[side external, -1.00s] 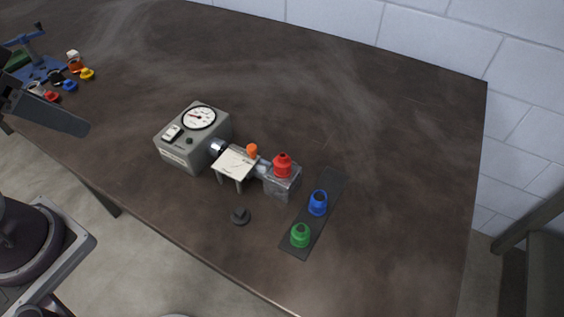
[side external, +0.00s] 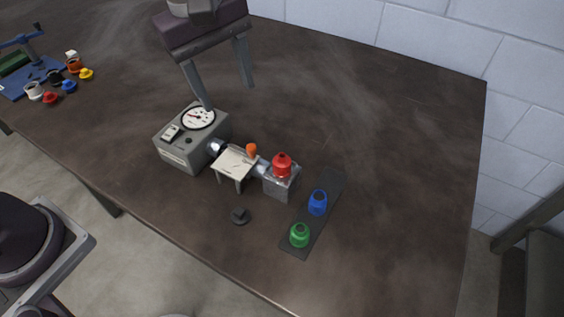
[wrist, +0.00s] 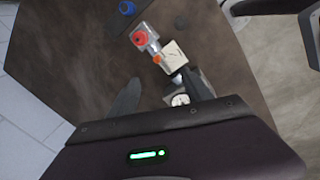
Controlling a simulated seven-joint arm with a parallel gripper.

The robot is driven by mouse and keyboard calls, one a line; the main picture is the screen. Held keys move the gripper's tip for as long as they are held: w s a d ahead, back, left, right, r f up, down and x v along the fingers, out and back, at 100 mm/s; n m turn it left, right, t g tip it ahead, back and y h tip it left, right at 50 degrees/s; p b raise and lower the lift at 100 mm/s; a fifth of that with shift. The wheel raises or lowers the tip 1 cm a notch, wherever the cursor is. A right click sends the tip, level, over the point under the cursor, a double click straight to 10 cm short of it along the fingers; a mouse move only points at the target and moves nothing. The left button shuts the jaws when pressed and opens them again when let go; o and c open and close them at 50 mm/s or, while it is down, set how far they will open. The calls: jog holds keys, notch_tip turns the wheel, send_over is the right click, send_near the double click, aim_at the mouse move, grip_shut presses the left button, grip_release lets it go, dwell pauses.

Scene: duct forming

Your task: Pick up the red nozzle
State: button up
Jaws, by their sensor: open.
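The red nozzle (side external: 282,166) stands upright on top of a grey metal block (side external: 280,184) at the right end of the duct-forming machine. It also shows in the wrist view (wrist: 139,38), near the top. My gripper (side external: 229,98) is open and empty. In the side view it is above and behind the machine's gauge box, up and left of the nozzle and apart from it. In the wrist view its two fingers are spread wide, with the gauge near the right finger and the nozzle beyond the fingertips.
The grey gauge box (side external: 184,150), a small white table (side external: 235,162) and an orange knob (side external: 252,150) are left of the nozzle. A dark strip (side external: 322,217) holds a blue nozzle (side external: 317,203) and a green nozzle (side external: 299,235). A black knob (side external: 239,215) lies in front.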

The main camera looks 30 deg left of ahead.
aim_at(282, 156)
jog(key=w+d+f+n, duration=0.1)
jog(key=d+f, duration=0.1)
jog(key=f, duration=0.1)
jog(key=w+d+f+n+g, duration=0.1)
jog(key=d+f+n, duration=0.1)
jog(key=d+f, duration=0.1)
jog(key=w+d+f+n, duration=0.1)
jog(key=w+d+f, duration=0.1)
jog(key=f, duration=0.1)
jog(key=shift+d+f+n+y, duration=0.15)
jog(key=shift+f+n+y, duration=0.15)
jog(key=shift+n, duration=0.1)
jog(key=f, duration=0.7)
jog(key=shift+d+f, duration=0.25)
grip_shut()
